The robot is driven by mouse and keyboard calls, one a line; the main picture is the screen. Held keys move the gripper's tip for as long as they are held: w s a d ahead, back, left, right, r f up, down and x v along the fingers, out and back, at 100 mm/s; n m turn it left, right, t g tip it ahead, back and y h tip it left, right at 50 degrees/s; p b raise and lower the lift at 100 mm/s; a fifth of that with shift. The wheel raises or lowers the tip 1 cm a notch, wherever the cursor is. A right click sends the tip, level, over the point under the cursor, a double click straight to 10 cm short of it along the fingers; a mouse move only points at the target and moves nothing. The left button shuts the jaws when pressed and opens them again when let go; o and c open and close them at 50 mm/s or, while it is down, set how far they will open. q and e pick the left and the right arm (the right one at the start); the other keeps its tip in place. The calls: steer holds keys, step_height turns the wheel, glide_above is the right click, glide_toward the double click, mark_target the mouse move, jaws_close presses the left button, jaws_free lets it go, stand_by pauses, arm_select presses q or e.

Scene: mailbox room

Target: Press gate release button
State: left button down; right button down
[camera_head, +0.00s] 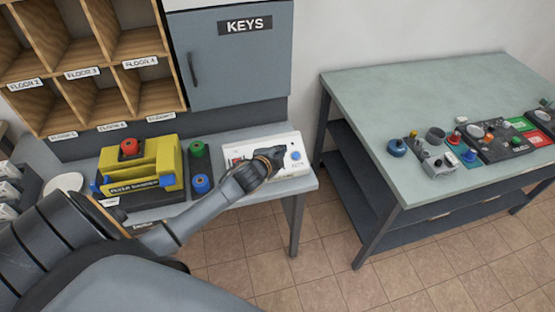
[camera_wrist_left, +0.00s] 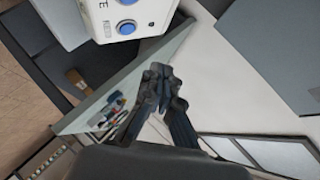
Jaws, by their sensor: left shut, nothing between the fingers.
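A white button box (camera_head: 286,140) sits at the right end of the grey shelf below the key cabinet. A blue round button (camera_head: 295,155) shows on its right side, and a red part shows at its left. In the left wrist view the box (camera_wrist_left: 90,20) is at the top, with a blue button (camera_wrist_left: 127,28) and part of another blue button at the edge. A cut-off label ends in "E"; which button it names I cannot tell. My left gripper (camera_head: 275,155) is shut and empty, in front of the box and hiding its middle. Contact cannot be judged. My right gripper is not in view.
A yellow device (camera_head: 150,165) with a red button stands left of the box. Green (camera_head: 197,149) and blue (camera_head: 201,184) round objects lie between them. A separate table (camera_head: 430,95) at right holds several control parts. A floor gap separates shelf and table.

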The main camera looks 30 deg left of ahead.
arm_select(q)
steer(key=f+b, duration=0.2)
steer(key=w+a+f+b, duration=0.1)
steer(key=f+b, duration=0.1)
steer(key=a+f+b, duration=0.1)
steer(key=f+b, duration=0.1)
steer(key=b, duration=0.1)
steer(key=shift+w+f, duration=0.15)
steer(key=shift+w, duration=0.25)
steer(key=shift+w+a+f+b, duration=0.4)
steer(key=shift+a+f+b, duration=0.15)
steer(key=shift+f, duration=0.25)
stand_by(0.4)
steer(key=shift+f, duration=0.1)
steer(key=shift+w+a+f, duration=0.1)
steer(key=shift+f, duration=0.15)
steer(key=shift+w+a+f+b, duration=0.1)
steer(key=shift+f+b, duration=0.25)
steer(key=shift+b, duration=0.05)
stand_by(0.6)
stand_by(0.4)
steer(key=shift+s+d+r+p, duration=0.15)
steer(key=shift+r+p, duration=0.2)
steer(key=shift+p, duration=0.15)
steer(key=shift+s+d+r+p, duration=0.1)
steer(key=shift+r+p, duration=0.25)
steer(key=shift+p, duration=0.15)
